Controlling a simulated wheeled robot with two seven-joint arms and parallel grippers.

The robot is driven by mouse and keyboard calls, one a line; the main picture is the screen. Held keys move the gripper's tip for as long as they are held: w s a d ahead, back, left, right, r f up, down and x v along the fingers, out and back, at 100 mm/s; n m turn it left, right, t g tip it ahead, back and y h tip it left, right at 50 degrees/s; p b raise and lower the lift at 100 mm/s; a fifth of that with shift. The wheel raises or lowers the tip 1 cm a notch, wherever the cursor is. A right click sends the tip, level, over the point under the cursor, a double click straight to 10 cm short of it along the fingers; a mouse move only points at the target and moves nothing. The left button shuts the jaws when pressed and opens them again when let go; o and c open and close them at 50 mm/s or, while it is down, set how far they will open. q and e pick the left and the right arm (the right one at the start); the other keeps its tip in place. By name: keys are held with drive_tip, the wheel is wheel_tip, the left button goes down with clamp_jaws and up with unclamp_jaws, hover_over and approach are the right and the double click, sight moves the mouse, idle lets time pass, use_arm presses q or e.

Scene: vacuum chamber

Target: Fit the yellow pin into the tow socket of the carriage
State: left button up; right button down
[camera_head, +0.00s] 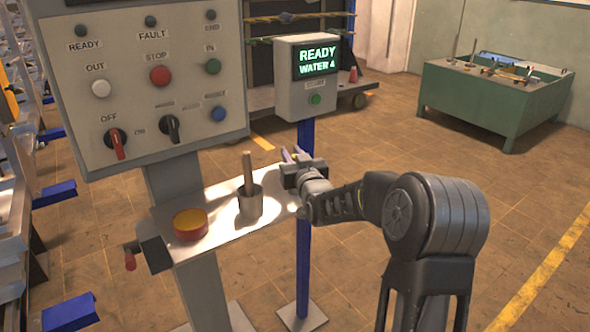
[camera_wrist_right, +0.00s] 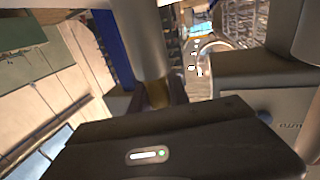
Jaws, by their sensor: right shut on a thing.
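My right gripper (camera_head: 292,160) is beside the right end of the small metal shelf, by the blue post. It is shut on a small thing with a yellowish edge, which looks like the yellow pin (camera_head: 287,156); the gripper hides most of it. In the right wrist view, a dull yellow part (camera_wrist_right: 157,95) shows at the jaws, just below a thick grey cylinder (camera_wrist_right: 140,40). A low wheeled carriage (camera_head: 370,87) stands behind the display box. I cannot make out its tow socket. My left gripper is not in view.
A control panel (camera_head: 150,75) rises behind. The display box (camera_head: 306,80) reads "READY WATER 4". A green bench (camera_head: 480,100) stands back right; floor before it is clear.

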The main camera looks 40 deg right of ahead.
wheel_tip(320, 180, up, 10)
idle(0.6)
idle(1.4)
